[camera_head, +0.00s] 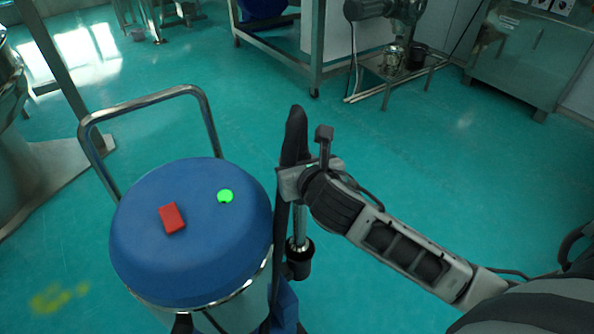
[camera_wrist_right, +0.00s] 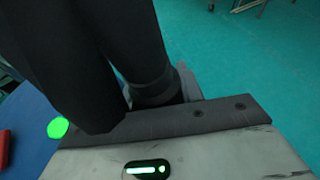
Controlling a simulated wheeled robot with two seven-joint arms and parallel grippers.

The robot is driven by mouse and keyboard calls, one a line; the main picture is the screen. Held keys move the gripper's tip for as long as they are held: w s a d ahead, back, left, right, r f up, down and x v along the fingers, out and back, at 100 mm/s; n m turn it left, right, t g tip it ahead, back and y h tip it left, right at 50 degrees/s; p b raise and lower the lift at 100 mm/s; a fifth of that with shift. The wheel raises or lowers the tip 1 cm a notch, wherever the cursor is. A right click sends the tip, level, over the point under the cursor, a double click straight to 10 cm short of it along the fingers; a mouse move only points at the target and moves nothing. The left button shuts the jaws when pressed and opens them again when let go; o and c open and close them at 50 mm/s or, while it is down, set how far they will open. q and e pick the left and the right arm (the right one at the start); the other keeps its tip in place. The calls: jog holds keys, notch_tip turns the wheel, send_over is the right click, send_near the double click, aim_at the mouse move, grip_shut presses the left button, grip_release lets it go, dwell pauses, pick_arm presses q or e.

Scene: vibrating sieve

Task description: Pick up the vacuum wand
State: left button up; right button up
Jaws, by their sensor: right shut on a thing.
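The vacuum wand (camera_head: 296,130) stands roughly upright at the right side of the blue-lidded vacuum (camera_head: 150,240). Its dark upper part rises above my gripper, and a metal tube shows below. My right gripper (camera_head: 287,182) comes in from the right and is shut on the wand. The fingertips are mostly hidden. In the right wrist view the dark wand (camera_wrist_right: 140,45) fills the upper left, close in front of the gripper body. Whether the wand's lower end is free of its black holder (camera_head: 300,262) I cannot tell. My left gripper is not in view.
The vacuum's metal push handle (camera_head: 145,102) rises behind the lid. A red block (camera_head: 172,217) and a green disc (camera_head: 225,196) are on the lid. A metal frame (camera_head: 316,60) and cabinet (camera_head: 530,55) stand at the back. The green floor on the right is clear.

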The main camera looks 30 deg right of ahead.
notch_tip(320, 180, up, 14)
jog(key=p, duration=0.3)
jog(key=shift+p, duration=0.35)
dwell(0.5)
